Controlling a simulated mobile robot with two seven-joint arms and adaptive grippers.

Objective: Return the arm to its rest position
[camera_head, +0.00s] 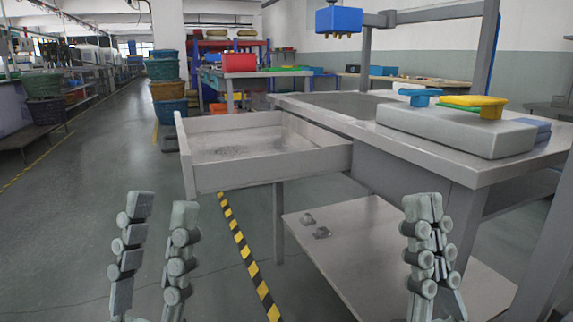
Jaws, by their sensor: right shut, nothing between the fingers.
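My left gripper (162,212) is at the lower left, pointing up in the picture. Its two fingers stand apart with nothing between them, and floor shows through the gap. My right gripper (424,205) is at the lower right, in front of the workbench's lower shelf. Its fingers are together and hold nothing. Neither gripper appears to touch anything. My arms behind the grippers are below the picture edge.
A metal workbench (338,105) stands ahead and right, with a shallow tray-like basin (262,178) at its left. A grey block (452,133) on it carries blue and yellow pieces (474,101). A lower shelf (352,236) holds two small metal parts. Floor at left is clear.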

